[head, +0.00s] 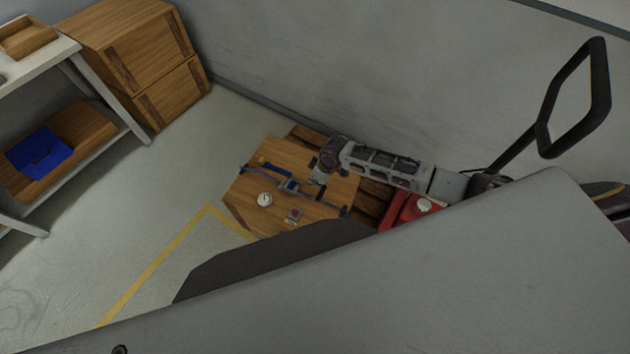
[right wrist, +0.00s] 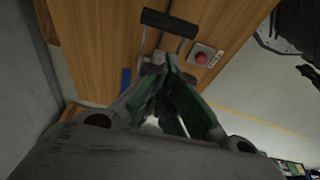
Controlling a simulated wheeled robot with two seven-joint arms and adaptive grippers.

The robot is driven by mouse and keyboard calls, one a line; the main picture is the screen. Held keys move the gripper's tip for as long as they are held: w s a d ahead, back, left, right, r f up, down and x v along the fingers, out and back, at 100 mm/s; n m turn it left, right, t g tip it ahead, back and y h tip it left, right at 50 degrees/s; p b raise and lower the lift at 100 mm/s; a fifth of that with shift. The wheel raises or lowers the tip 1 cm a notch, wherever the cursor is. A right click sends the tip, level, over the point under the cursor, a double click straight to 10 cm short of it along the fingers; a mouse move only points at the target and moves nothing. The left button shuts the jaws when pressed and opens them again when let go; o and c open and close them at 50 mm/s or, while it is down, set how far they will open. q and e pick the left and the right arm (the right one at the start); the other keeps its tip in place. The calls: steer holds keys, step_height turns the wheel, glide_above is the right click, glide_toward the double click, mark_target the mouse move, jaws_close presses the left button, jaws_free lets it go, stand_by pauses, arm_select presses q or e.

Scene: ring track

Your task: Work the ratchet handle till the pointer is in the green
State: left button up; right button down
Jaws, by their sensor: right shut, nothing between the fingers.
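The ratchet device is a long bar on a wooden bench top (head: 240,205). Its black handle grip (head: 344,211) is at the lower right end in the head view; the black grip (right wrist: 172,19) shows above the fingers in the right wrist view. The round gauge (head: 265,199) is white with some green; its pointer is too small to read. My right gripper (head: 317,178) is over the bench, near the bar's middle. Its green-padded fingers (right wrist: 170,62) are together and empty, below the grip in the wrist picture; contact with the bar cannot be told. My left gripper is out of view.
A red button box (head: 294,215) sits near the gauge, and a blue piece (head: 270,166) lies behind the bar. A red object (head: 405,210) is right of the bench. A wall stands behind. Shelves (head: 75,125) and wooden crates (head: 140,60) are left; floor between is clear.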

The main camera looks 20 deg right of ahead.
steer(key=v, duration=0.9)
steer(key=shift+s+d+p, duration=0.25)
steer(key=shift+d+p, duration=0.05)
steer(key=c, duration=2.2)
jaws_free()
